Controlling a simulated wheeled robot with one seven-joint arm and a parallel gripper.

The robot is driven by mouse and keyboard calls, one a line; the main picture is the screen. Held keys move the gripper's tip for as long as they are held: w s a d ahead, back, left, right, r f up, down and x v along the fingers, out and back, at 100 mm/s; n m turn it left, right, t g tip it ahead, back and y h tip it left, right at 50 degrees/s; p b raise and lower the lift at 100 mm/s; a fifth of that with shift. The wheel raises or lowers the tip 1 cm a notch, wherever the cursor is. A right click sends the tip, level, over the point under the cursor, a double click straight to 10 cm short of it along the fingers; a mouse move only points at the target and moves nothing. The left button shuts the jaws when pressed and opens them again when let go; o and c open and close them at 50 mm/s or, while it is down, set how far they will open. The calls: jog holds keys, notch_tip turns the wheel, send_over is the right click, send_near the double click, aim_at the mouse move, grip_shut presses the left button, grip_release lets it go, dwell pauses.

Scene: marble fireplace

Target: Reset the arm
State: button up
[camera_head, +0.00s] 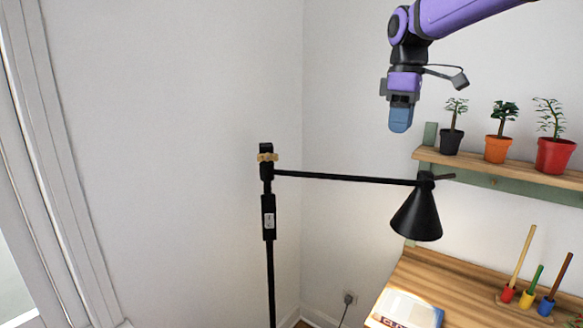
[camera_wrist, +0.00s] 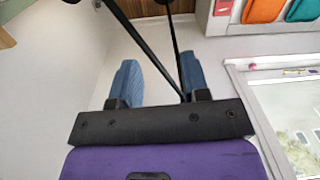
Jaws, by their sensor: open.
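My gripper (camera_head: 400,120) hangs from the purple and black arm at the upper right of the head view. Its blue fingertips point down, in front of the white wall and left of the shelf. In the wrist view the two blue fingers of my gripper (camera_wrist: 158,78) stand well apart, with no object held between them. Thin black bars, which look like the floor lamp's, run behind the fingers there. In the head view the black floor lamp (camera_head: 269,217) stands below and left of my gripper, and its cone shade (camera_head: 418,217) hangs below it.
A wooden shelf (camera_head: 525,172) holds a black pot (camera_head: 451,141), an orange pot (camera_head: 497,149) and a red pot (camera_head: 555,156) with plants. Below, a desk (camera_head: 455,290) bears a book (camera_head: 407,308) and coloured holders with sticks. The wall left of the lamp is clear.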

jog(key=s+d+f+m+t, duration=0.2)
jog(key=s+m, duration=0.2)
jog(key=s, duration=0.5)
jog(key=s+d+f+m+t, duration=0.1)
jog(key=s+d+f+m, duration=0.1)
jog(key=s, duration=0.8)
jog(key=s+d+f+m+t, duration=0.2)
jog(key=s+f+m, duration=0.2)
jog(key=s, duration=0.6)
jog(key=shift+s+d+f+m+t, duration=0.2)
jog(key=shift+s+m+t, duration=0.1)
jog(key=shift+m, duration=0.5)
dwell(0.5)
